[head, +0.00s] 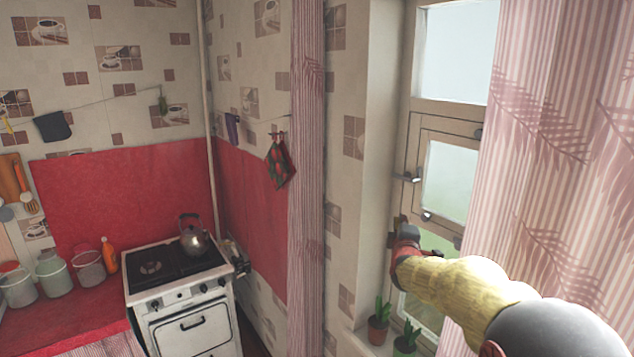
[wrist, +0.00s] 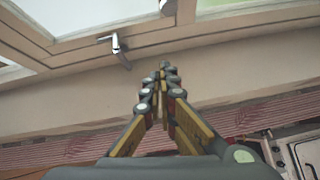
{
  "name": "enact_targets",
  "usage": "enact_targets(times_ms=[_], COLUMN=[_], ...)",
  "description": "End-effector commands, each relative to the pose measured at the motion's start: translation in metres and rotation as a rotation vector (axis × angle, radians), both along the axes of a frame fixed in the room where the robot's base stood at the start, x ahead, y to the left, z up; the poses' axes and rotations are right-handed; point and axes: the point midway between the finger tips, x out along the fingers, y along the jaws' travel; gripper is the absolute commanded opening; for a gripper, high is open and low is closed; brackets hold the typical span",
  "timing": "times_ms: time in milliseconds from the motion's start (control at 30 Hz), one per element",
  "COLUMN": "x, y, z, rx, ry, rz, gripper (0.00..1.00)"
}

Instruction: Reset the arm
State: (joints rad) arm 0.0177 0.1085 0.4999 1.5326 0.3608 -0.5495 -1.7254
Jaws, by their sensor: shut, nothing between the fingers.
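My arm reaches in from the lower right of the head view, past the pink curtain toward the window. My gripper (head: 402,232) is at its end, in front of the window frame. In the wrist view my gripper (wrist: 163,70) has its fingertips together with nothing between them. The window (wrist: 95,12) is beyond it, with a metal handle (wrist: 117,47) left of the fingertips. Whether the fingertips touch anything cannot be told.
The pink curtain (head: 555,120) hangs close to my arm. Potted plants (head: 378,328) stand on the sill below. A stove (head: 180,290) with a kettle (head: 194,238) and a red counter (head: 75,318) with jars are at the left. Open room lies between stove and arm.

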Motion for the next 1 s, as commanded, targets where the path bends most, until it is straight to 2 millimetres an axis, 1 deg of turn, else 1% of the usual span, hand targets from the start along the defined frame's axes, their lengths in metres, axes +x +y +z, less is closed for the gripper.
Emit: enact_targets(times_ms=[67,167,267,300,367,400,467,500,567,600,667,700,767,800,867,900,967,1000], x=[0.000,-0.002,-0.009,-0.013,-0.023,-0.031,-0.050,-0.068,-0.101,-0.126,-0.165,-0.192,-0.233,-0.260,-0.301,-0.328,-0.369,-0.396], y=[0.004,0.009,0.017,0.020,0.026,0.030,0.038,0.044,0.052,0.058,0.064,0.068,0.071,0.073,0.075,0.075,0.075,0.074], z=[-0.007,-0.024,-0.055,-0.068,-0.089,-0.104,-0.124,-0.138,-0.159,-0.171,-0.186,-0.195,-0.206,-0.213,-0.222,-0.228,-0.237,-0.244], rx=[0.056,0.145,0.256,0.305,0.384,0.442,0.547,0.624,0.746,0.824,0.925,0.985,1.063,1.106,1.162,1.192,1.230,1.251], ry=[0.018,0.057,0.129,0.162,0.219,0.262,0.338,0.395,0.483,0.540,0.617,0.662,0.721,0.754,0.795,0.817,0.844,0.854], rz=[0.009,0.019,0.025,0.025,0.020,0.013,-0.006,-0.027,-0.074,-0.114,-0.182,-0.232,-0.310,-0.363,-0.444,-0.497,-0.575,-0.625], gripper=[0.00,0.00,0.00,0.00,0.00,0.00,0.00,0.00,0.00,0.00,0.00,0.00,0.00,0.00,0.00,0.00,0.00,0.00])
